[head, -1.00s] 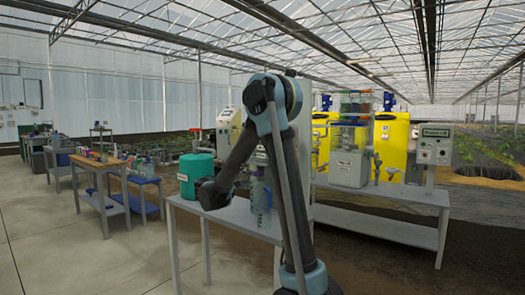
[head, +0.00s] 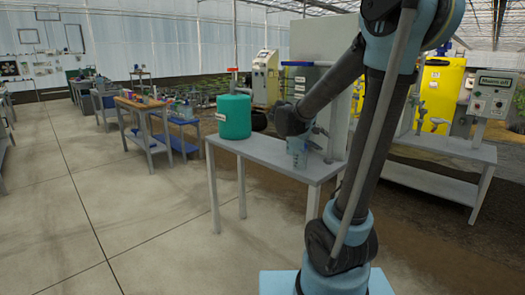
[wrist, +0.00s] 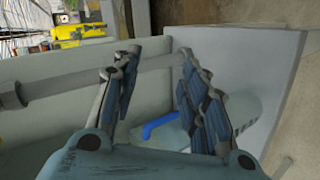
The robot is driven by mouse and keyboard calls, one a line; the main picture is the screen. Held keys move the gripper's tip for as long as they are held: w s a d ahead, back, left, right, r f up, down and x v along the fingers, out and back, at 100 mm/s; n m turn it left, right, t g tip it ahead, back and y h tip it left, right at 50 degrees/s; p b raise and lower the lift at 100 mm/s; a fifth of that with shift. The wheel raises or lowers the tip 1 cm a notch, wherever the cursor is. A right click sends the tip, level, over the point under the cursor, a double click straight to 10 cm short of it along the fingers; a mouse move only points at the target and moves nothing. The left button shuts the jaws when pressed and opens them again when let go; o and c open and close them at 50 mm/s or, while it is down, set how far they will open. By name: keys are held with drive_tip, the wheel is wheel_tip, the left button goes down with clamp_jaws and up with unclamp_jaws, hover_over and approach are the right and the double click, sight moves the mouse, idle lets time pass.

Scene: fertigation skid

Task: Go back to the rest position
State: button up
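My gripper shows in the wrist view (wrist: 160,55) with its two blue-padded fingers spread apart and nothing held between them. A grey pipe (wrist: 60,88) crosses behind the fingers. A blue handle-like piece (wrist: 160,128) shows beyond the gap. In the head view my arm bends down to the left. A small bluish piece (head: 298,152) under its dark wrist, over the narrow grey table (head: 270,152), looks like my gripper; its fingers are too small to read there.
A teal tank (head: 233,117) stands on the table's left end. An upright grey panel (head: 322,85) is close behind the arm. A control box (head: 490,95) and a yellow tank (head: 436,90) are at the right. Open concrete floor (head: 80,215) lies at the left.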

drive_tip(key=s+d+f+m+g+y, duration=0.15)
drive_tip(key=s+f, duration=0.25)
drive_tip(key=s, duration=0.5)
drive_tip(key=s+d+f+m+g+y, duration=0.1)
drive_tip(key=s+f+g+y, duration=0.2)
drive_tip(key=s, duration=0.5)
drive_tip(key=s+a+f+m+y, duration=0.1)
drive_tip(key=s+a+f+y, duration=0.1)
drive_tip(key=s, duration=0.4)
drive_tip(key=s+a+f+m+y, duration=0.1)
drive_tip(key=s+a+f+y, duration=0.2)
drive_tip(key=s+f, duration=0.3)
drive_tip(key=shift+s+a+f, duration=0.4)
drive_tip(key=shift+s+a, duration=0.15)
drive_tip(key=shift+a, duration=0.35)
